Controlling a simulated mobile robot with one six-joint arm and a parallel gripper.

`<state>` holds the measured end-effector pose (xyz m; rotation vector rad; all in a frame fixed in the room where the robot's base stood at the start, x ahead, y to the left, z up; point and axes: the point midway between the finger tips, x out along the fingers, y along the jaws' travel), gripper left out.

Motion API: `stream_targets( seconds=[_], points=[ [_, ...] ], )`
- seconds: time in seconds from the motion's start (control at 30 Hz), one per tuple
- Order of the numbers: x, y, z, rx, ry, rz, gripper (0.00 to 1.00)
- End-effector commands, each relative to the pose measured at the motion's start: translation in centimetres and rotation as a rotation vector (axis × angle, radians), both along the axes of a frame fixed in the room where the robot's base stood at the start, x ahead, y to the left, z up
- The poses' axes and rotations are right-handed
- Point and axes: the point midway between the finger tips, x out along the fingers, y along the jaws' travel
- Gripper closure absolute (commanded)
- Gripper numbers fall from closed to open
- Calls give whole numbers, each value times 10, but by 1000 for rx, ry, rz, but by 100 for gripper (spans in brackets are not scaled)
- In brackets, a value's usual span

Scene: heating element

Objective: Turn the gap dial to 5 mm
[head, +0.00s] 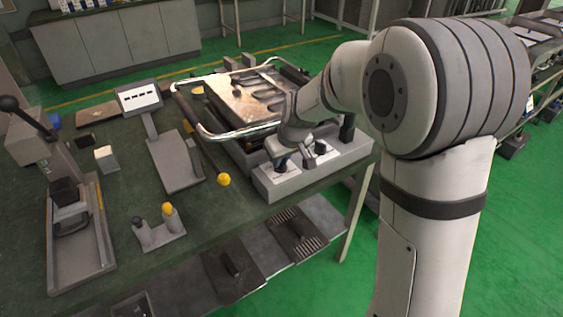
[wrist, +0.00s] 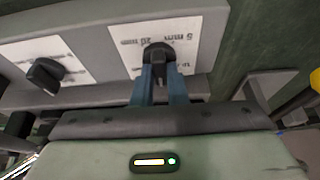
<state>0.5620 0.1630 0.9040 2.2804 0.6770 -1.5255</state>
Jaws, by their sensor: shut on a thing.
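The gap dial is a black knob (wrist: 158,56) on a white label plate (wrist: 206,40) in the wrist view. The plate carries printed marks, among them "5 mm" and "20 mm", beside the knob. My gripper (wrist: 161,72) has its two blue fingers on either side of the knob and is shut on it. Which mark the knob points to is not clear, as the fingers cover part of it. In the head view my gripper (head: 282,163) reaches down to the left end of the grey control box (head: 310,180), and the dial is mostly hidden there.
A second black knob (wrist: 45,75) sits on its own label beside the dial. Behind the control box stands a press-like machine with a chrome bar frame (head: 235,134). A yellow ball-ended lever (head: 223,179) stands close to the box's left. A small display stand (head: 140,98) is further left.

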Motion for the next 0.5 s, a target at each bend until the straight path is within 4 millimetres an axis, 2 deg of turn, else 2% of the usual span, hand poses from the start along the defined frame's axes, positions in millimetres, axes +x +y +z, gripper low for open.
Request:
stream_targets(
  seconds=[0.1, 0.5],
  points=[
    [2, -2, -7, 1, -3, 106, 100],
    [3, -3, -5, -1, -3, 489, 100]
  ],
)
